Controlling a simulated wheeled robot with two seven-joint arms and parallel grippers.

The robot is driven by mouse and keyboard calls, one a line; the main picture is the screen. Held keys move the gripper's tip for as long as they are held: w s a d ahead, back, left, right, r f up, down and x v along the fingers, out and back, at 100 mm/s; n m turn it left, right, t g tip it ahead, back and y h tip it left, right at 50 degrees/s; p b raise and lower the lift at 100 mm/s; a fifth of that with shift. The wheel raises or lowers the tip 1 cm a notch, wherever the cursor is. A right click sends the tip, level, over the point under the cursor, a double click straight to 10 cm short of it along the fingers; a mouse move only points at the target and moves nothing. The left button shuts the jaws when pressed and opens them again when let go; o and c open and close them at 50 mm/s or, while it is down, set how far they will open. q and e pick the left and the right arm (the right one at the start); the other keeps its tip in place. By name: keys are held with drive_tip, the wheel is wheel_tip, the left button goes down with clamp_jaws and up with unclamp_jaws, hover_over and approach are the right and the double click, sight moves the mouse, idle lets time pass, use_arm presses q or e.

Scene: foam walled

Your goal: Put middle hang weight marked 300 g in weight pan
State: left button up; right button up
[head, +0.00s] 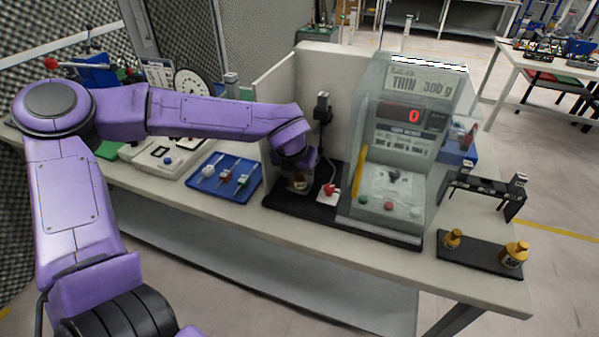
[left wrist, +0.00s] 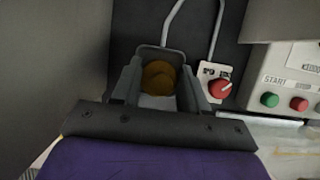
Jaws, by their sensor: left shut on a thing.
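My left gripper (head: 298,185) is low over the black base between the cream wall and the display machine. In the left wrist view, its fingers (left wrist: 160,88) are shut on a brass hang weight (left wrist: 158,76), seen from above. A grey frame with a bent wire (left wrist: 172,25) shows around and behind the weight; it may be the weight pan, but whether the weight rests on it cannot be told. The weight's marking is not readable. Two other brass weights, a small one (head: 452,239) and a larger one (head: 514,255), stand apart on a black rack (head: 480,257) with a gap between them. My right gripper is out of view.
The display machine (head: 405,140) reads THIN 300 g and a red 0. A red knob (left wrist: 220,88) is close right of my fingers. A dark post (head: 322,125) and the cream wall (head: 290,90) stand close by. A blue tray (head: 225,175) lies to the left.

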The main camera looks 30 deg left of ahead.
use_arm(q)
drive_tip(key=shift+f, duration=0.1)
drive_tip(key=shift+f, duration=0.1)
drive_tip(key=o, duration=1.3)
drive_tip(key=shift+r, duration=0.35)
drive_tip(key=v, duration=1.1)
drive_tip(key=shift+s+d+r+b, duration=0.1)
drive_tip(key=shift+s+r+b, duration=0.2)
